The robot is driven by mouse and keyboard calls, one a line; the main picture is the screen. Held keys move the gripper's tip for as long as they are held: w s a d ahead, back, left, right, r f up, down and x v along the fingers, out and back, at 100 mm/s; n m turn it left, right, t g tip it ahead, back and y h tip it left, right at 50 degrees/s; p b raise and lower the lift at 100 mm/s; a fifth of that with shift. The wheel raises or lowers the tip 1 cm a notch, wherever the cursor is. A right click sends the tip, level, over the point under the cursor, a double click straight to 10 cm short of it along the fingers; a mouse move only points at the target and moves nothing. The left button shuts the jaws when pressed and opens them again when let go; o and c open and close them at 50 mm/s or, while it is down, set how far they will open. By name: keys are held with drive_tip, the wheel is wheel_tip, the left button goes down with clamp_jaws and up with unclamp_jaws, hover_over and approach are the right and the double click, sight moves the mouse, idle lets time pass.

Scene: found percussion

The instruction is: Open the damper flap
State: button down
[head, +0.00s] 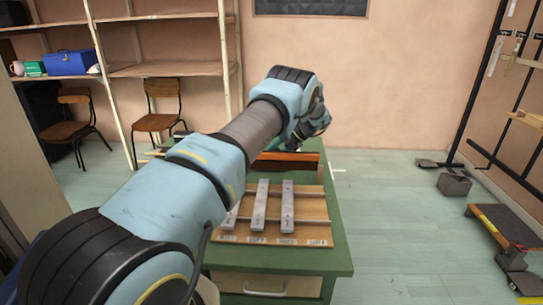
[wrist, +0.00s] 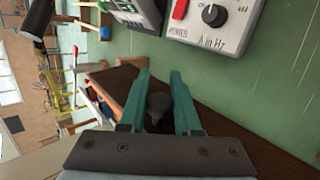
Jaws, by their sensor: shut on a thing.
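In the wrist view a dark round knob (wrist: 158,103) sits between the two teal fingers of my gripper (wrist: 158,88), which is shut on it. Behind the knob is a dark brown panel (wrist: 225,118), which looks like the damper flap or part of its box. How far the flap stands open cannot be told. In the head view a reddish-brown wooden piece (head: 287,163) lies across the green table (head: 338,240), under the end of my arm. My fingers are mostly hidden there by the wrist.
A wooden board with several metal bars (head: 259,207) lies at the table's near side. In the wrist view a grey control box with a black dial (wrist: 214,15) and a red switch stands beside the panel. Open floor (head: 390,220) lies right of the table.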

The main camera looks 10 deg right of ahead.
drive_tip(key=c, duration=0.6)
unclamp_jaws()
drive_tip(key=shift+f, duration=0.1)
drive_tip(key=b+v, duration=0.3)
drive_tip(key=v, duration=0.7)
drive_tip(key=shift+s+d+r, duration=0.15)
drive_tip(key=shift+d+r, duration=0.1)
drive_tip(key=shift+r, duration=0.05)
drive_tip(key=shift+a, duration=0.1)
